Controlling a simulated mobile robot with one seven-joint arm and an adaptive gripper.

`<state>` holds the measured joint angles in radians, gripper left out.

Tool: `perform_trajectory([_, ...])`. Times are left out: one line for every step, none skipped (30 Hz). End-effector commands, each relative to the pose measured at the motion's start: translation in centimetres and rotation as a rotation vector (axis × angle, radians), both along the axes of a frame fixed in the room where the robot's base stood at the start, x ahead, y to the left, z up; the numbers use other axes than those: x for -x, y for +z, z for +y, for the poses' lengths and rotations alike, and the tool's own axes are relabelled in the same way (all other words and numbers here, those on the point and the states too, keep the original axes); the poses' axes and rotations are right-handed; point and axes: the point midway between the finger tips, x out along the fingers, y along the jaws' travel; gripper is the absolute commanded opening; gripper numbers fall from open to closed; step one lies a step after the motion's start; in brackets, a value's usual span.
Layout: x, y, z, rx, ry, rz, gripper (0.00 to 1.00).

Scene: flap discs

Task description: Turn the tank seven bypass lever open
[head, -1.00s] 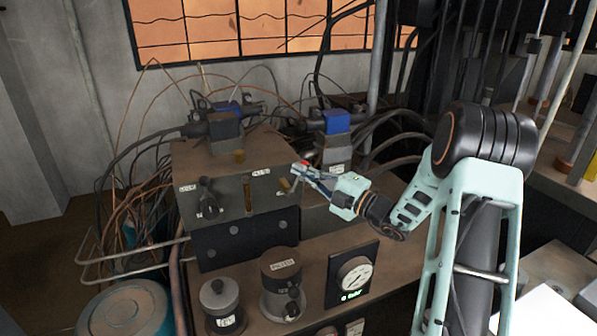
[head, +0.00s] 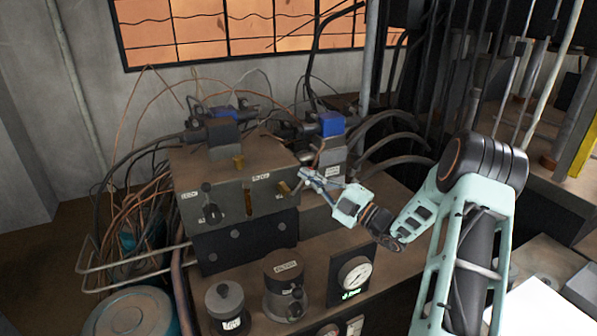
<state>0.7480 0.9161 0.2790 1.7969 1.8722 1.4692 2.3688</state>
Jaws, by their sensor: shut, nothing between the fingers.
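A grey-brown valve block (head: 236,172) carries several small controls on its front and labels too small to read, so I cannot tell which is the tank seven bypass lever. A black lever (head: 210,212) is at the left of the front face. A brass lever (head: 248,200) stands upright in the middle. Another brass lever (head: 283,188) sticks out at the right end, tilted. My gripper (head: 304,174) is shut and empty, just right of and above this right lever. Contact between them cannot be made out.
Valve bodies with blue caps (head: 331,123) and dark hoses stand behind the block. Loose wires (head: 140,205) crowd the left. Some open space lies in front of the block.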

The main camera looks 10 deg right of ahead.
Motion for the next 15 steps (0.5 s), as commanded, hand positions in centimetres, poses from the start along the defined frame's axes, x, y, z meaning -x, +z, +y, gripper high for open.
perform_trajectory([0.0,0.0,-0.6,-0.032,-0.005,0.008,0.00])
perform_trajectory([-0.1,-0.2,-0.9,-0.055,-0.005,0.013,0.00])
perform_trajectory([-0.1,-0.3,-1.1,-0.084,-0.004,0.018,0.00])
perform_trajectory([-0.1,-0.4,-1.4,-0.108,-0.004,0.022,0.00])
perform_trajectory([-0.2,-0.6,-1.6,-0.135,-0.004,0.027,0.00])
perform_trajectory([-0.2,-0.7,-1.9,-0.143,-0.003,0.028,0.00])
perform_trajectory([-0.3,-0.9,-2.1,-0.139,-0.004,0.028,0.00])
perform_trajectory([-0.3,-1.1,-2.3,-0.139,-0.004,0.028,0.00])
perform_trajectory([-0.4,-1.3,-2.5,-0.137,-0.003,0.027,0.00])
perform_trajectory([-0.4,-1.5,-2.6,-0.137,-0.002,0.027,0.00])
perform_trajectory([-0.4,-1.7,-2.8,-0.138,-0.004,0.027,0.00])
perform_trajectory([-0.5,-2.0,-3.1,-0.136,-0.004,0.027,0.00])
perform_trajectory([-0.5,-2.2,-3.2,-0.136,-0.003,0.027,0.00])
perform_trajectory([-0.5,-2.5,-3.3,-0.137,-0.003,0.028,0.00])
perform_trajectory([-0.6,-2.7,-3.5,-0.136,-0.003,0.027,0.00])
